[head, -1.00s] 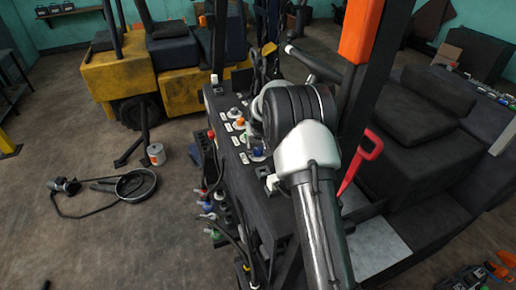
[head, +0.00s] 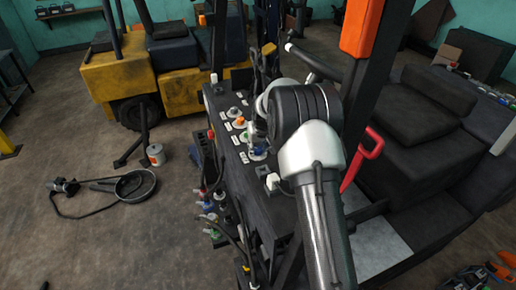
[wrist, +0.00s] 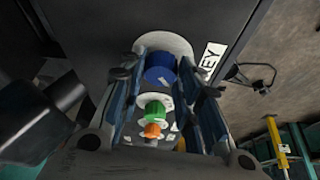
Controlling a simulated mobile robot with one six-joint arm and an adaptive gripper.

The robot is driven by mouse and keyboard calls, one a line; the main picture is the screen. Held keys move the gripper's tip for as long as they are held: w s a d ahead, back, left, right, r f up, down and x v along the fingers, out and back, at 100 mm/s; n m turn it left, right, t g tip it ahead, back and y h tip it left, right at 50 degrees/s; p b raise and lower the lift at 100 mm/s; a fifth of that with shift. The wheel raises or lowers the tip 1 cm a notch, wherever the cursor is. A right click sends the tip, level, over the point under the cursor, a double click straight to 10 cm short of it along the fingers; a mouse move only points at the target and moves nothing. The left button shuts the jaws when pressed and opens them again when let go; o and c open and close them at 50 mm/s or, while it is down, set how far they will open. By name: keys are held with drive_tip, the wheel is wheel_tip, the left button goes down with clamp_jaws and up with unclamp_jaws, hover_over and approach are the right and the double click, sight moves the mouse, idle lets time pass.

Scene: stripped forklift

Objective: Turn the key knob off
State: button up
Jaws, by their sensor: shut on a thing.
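The key knob (wrist: 160,68) is a blue round knob on a pale round base, beside a white label reading "KEY" in the wrist view. In the head view, a blue knob (head: 258,151) shows at the near end of a row on the dark panel (head: 266,187). My gripper (wrist: 166,78) has its two fingers on either side of the key knob, shut on it. The fingers partly hide the base, and my arm covers part of the panel in the head view. The exact turn angle of the knob is not clear.
A green knob (wrist: 154,109) and an orange knob (wrist: 153,130) line up beside the key knob. A red handle (head: 364,157) stands to the right of my arm. Cables hang on the panel's left side.

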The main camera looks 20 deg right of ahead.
drive_tip(key=o, duration=1.1)
drive_tip(key=shift+c, duration=0.2)
drive_tip(key=v, duration=1.2)
